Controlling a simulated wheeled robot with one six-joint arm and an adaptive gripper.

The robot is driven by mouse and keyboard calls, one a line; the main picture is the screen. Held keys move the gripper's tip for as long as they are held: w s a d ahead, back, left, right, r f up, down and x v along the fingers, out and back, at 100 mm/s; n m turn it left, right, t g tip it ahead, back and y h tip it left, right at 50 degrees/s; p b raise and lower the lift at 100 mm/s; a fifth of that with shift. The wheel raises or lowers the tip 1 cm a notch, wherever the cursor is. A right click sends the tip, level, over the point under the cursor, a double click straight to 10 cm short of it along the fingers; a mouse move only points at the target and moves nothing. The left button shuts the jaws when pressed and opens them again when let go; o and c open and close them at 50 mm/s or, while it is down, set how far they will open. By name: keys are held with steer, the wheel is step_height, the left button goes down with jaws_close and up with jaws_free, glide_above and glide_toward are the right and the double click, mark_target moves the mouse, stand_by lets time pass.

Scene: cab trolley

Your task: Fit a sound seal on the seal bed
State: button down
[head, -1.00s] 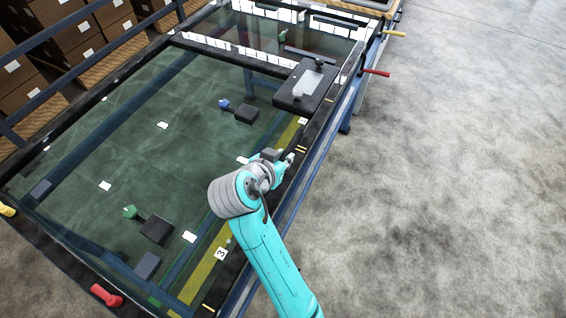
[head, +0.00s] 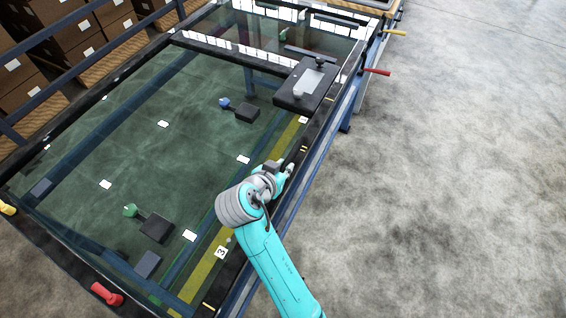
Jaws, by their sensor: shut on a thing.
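My gripper (head: 288,168) is low over the black right-hand rail (head: 318,122) of the trolley. It is shut on a dark thing, mostly hidden by the gripper and my wrist; I cannot tell whether it is a seal or whether it touches the rail. Short yellow marks (head: 303,148) show on the rail just beyond the gripper. Dark bars lie at the far end, one near the crossbar (head: 310,53) and one farther back (head: 333,24). I cannot tell which part is the seal bed.
A black box with a pale plate (head: 304,84) stands on the rail beyond my gripper. Dark blocks with a blue knob (head: 225,103) and a green knob (head: 130,211) lie on the glass. Red (head: 377,72) and yellow (head: 394,32) handles jut out. The floor at right is clear.

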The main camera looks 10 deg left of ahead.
steer(key=shift+f, duration=1.5)
steer(key=c, duration=1)
jaws_free()
steer(key=v, duration=1.2)
